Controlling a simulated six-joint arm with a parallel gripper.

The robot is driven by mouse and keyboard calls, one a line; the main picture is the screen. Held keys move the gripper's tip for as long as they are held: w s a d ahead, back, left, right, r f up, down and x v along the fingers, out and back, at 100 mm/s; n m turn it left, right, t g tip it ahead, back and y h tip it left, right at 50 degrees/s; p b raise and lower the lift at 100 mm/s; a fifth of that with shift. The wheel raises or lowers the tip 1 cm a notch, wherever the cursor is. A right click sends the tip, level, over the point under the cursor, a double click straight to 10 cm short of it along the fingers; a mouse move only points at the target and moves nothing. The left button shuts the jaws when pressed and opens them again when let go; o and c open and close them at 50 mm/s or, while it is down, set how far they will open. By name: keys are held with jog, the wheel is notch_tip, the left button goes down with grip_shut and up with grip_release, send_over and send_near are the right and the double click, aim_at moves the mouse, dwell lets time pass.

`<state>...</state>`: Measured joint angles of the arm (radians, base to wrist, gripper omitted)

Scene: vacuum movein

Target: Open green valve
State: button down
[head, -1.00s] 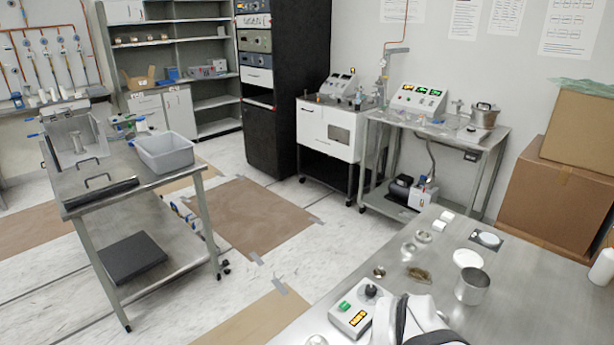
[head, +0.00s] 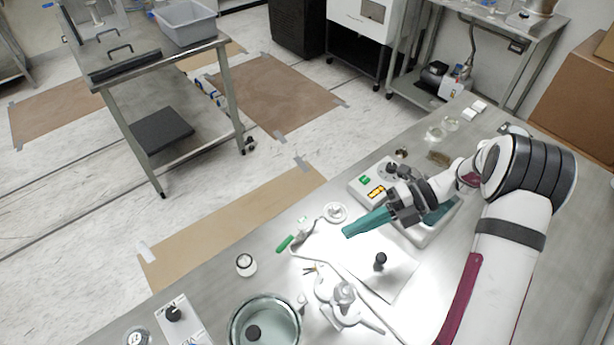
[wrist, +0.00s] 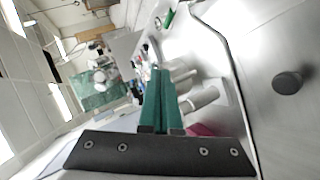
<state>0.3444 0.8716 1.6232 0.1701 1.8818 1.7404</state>
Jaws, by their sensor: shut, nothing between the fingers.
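The green valve shows as a small green lever handle (head: 284,244) on a metal fitting near the bench's left edge, beside a white plate. The green handle also shows in the wrist view (wrist: 168,18), beyond my fingertips. My gripper (head: 345,234) has teal fingers; they are shut and empty, to the right of the handle and apart from it. In the wrist view the closed fingers (wrist: 160,72) point toward the handle. I cannot tell the exact angle of the lever to its pipe.
A black knob (head: 380,260) stands on the white plate below my gripper. A white control box (head: 372,187) is behind my gripper. A glass vessel (head: 266,322) and clear glassware (head: 343,296) stand at the front. A small white-topped jar (head: 246,264) is left of the handle.

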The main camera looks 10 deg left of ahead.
jog(key=f+m, duration=0.2)
send_near(284, 249)
jog(key=shift+y, duration=0.4)
jog(key=s, duration=0.1)
jog(key=s+a, duration=0.2)
jog(key=s, duration=0.1)
jog(key=shift+a+f, duration=0.2)
jog(key=shift+f, duration=0.1)
jog(key=shift+w+a+f, duration=0.75)
jog(key=shift+a, duration=0.1)
jog(key=shift+w+a+f, duration=0.3)
jog(key=shift+a+f, duration=0.05)
jog(key=shift+a, duration=0.05)
